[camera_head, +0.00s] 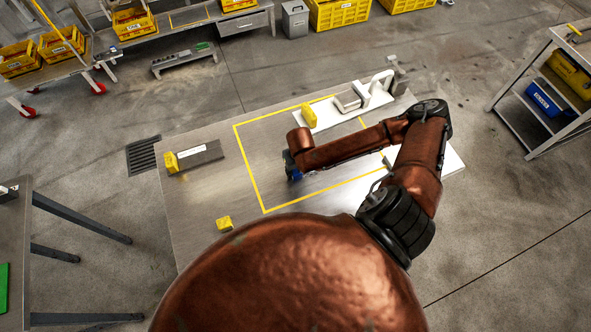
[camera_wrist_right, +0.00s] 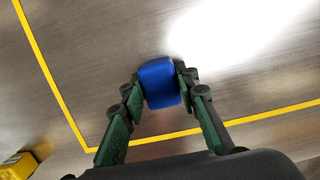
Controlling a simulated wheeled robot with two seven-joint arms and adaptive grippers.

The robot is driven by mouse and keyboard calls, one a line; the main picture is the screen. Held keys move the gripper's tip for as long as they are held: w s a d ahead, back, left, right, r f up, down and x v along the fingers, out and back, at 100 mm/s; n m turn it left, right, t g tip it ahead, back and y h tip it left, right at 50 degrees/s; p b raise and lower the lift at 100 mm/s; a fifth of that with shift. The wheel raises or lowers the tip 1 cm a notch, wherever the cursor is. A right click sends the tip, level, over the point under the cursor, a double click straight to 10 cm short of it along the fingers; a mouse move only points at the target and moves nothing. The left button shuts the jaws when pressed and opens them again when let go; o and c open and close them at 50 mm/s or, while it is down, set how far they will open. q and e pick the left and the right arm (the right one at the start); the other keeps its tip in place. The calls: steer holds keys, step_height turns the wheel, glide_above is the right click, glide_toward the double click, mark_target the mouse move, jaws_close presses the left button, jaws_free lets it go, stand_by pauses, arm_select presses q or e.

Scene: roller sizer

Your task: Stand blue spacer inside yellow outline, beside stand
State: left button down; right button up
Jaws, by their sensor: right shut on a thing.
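The blue spacer (camera_wrist_right: 160,83) is between the fingers of my right gripper (camera_wrist_right: 158,88) in the right wrist view. The fingers press on its two sides. In the head view the spacer (camera_head: 295,176) is a small blue patch below the right gripper (camera_head: 292,165), mostly hidden by the wrist. It is over the area inside the yellow outline (camera_head: 251,174) on the metal table. I cannot tell whether it touches the tabletop. The white stand (camera_head: 340,110) is at the outline's far side, with a grey block and a yellow piece on it. My left gripper is not in view.
A yellow cube (camera_head: 224,224) is on the table (camera_head: 190,215) outside the outline's near left corner. A grey bar with a yellow block (camera_head: 171,162) lies at the table's left. My right arm covers part of the outline's right side.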

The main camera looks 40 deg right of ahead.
steer(key=o, duration=1.1)
steer(key=shift+o, duration=0.2)
step_height(320, 180, up, 12)
steer(key=s, duration=0.1)
steer(key=shift+s+a+p, duration=0.25)
steer(key=shift+s+p, duration=0.05)
steer(key=shift+s, duration=0.1)
